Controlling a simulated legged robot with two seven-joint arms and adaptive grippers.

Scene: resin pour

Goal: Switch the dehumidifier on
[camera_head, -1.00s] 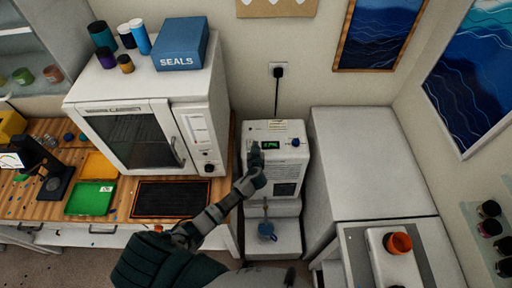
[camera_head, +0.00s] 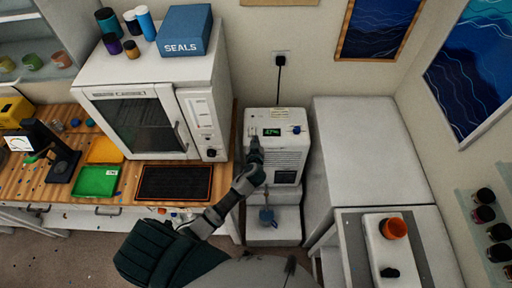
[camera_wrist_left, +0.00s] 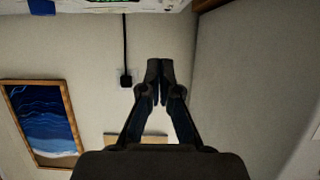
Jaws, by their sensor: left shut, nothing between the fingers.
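The dehumidifier (camera_head: 290,147) is a white box with a small green-lit display (camera_head: 271,132) and a blue knob (camera_head: 296,129) on its upper front. It stands between the workbench and a white cabinet, and a strip of it shows at the top of the left wrist view (camera_wrist_left: 75,8). My left gripper (camera_head: 254,142) is in front of the unit's upper left, below and left of the display. Its fingers are shut and empty, also in the left wrist view (camera_wrist_left: 160,64). Whether the tips touch the panel I cannot tell. My right gripper is not in view.
A black cord runs up to a wall plug (camera_head: 284,62) behind the dehumidifier. A white oven (camera_head: 205,120) stands on the bench at left, with a blue SEALS box (camera_head: 186,28) on top. A white cabinet (camera_head: 360,150) closes off the right side.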

